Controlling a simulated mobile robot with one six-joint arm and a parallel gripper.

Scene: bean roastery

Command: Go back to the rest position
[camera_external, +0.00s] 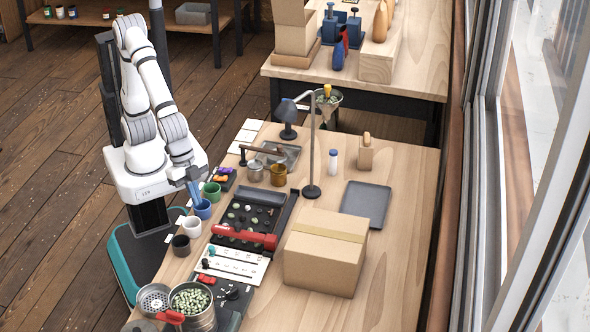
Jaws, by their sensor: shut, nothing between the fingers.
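My white arm stands at the left of the wooden table in the external view, folded over its base. My gripper (195,194) points down at the table's left edge, just above and beside a blue cup (202,209). It is shut, with nothing seen between the fingers. I cannot tell whether the fingertips touch the cup.
A green cup (212,191), a white cup (192,227) and a dark cup (181,245) line the table's left edge near my gripper. A tall lamp (311,150) stands behind.

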